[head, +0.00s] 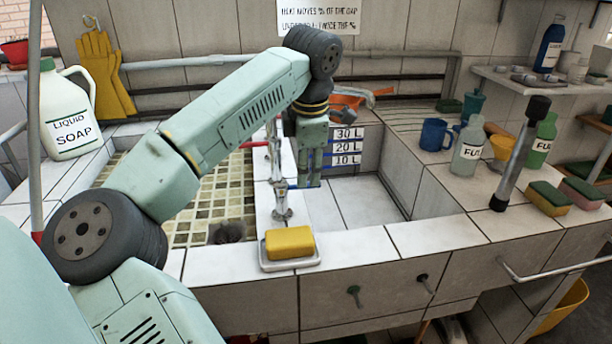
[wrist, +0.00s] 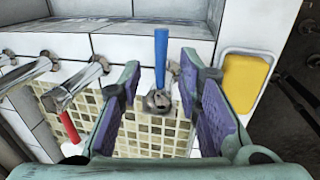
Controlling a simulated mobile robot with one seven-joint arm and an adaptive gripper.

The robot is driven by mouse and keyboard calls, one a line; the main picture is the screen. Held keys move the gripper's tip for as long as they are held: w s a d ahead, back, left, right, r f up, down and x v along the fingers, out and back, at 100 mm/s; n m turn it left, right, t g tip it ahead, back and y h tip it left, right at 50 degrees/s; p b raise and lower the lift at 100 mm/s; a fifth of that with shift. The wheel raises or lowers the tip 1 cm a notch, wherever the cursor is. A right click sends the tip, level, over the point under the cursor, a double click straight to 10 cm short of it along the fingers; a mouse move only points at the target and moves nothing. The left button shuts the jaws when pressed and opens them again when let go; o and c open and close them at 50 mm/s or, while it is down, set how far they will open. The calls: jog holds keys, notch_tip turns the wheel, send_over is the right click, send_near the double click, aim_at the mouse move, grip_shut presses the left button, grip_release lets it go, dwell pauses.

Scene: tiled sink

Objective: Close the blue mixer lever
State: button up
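The blue mixer lever (wrist: 161,58) points up in the wrist view, above a round chrome mixer body (wrist: 158,101) on the tiled sink. My gripper (wrist: 160,70) is open, with one purple-padded finger on each side of the lever. I see gaps between the lever and both fingers, and nothing is held. In the head view, my gripper (head: 308,183) is low over the ledge between the two basins, beside the chrome fittings (head: 281,212).
A red lever (wrist: 70,128) is left of my gripper in the wrist view, near chrome taps (wrist: 65,92). A yellow sponge (head: 289,242) sits in a dish at the ledge's front. A dark-ended grey cylinder (head: 517,158) and bottles (head: 469,145) stand right.

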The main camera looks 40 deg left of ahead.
notch_tip(320, 180, up, 9)
jog(key=s+d, duration=0.1)
jog(key=shift+d, duration=0.2)
jog(key=shift+s, duration=0.1)
dwell(0.4)
